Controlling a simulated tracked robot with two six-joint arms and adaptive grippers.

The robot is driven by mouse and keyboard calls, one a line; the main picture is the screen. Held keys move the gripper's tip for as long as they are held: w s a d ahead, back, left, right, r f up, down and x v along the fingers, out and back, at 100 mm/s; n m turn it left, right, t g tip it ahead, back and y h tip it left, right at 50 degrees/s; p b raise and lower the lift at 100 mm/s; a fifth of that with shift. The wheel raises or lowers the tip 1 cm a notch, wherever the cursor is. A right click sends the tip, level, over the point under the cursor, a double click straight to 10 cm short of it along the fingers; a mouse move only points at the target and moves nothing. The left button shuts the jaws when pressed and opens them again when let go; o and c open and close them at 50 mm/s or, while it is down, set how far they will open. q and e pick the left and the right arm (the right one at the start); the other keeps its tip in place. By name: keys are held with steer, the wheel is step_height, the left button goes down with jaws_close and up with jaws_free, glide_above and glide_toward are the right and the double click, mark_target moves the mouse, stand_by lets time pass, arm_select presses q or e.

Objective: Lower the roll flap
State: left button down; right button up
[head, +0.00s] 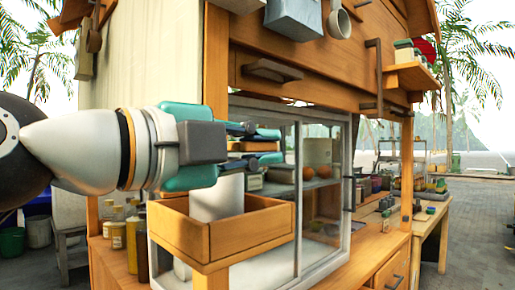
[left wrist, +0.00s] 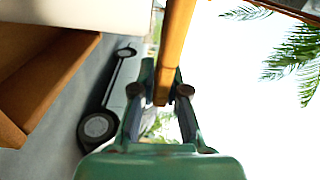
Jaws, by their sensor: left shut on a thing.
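My left gripper (head: 268,146), with teal fingers, reaches in from the left in front of the stall's glazed front. It is shut on an orange wooden bar (left wrist: 173,50), which runs between its fingertips in the left wrist view; in the head view only a short piece of the bar shows. Above is the stall's wooden upper front (head: 325,82) with a dark brown handle (head: 272,70), apart from my gripper. I cannot tell which part is the roll flap, or whether the held bar belongs to it. My right gripper is not in view.
A glass case (head: 325,190) stands behind. Bottles (head: 118,235) stand on the left counter. A small shelf (head: 412,76) projects at upper right.

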arm_select(q)
steer(key=shift+d+f, duration=0.1)
steer(key=shift+f, duration=0.2)
steer(key=c, duration=1.2)
jaws_free()
steer(key=shift+r, duration=0.1)
steer(key=shift+s+a+r, duration=0.1)
steer(key=shift+s+a, duration=0.15)
steer(key=shift+a, duration=0.15)
steer(key=v, duration=1.1)
steer(key=shift+a, duration=0.1)
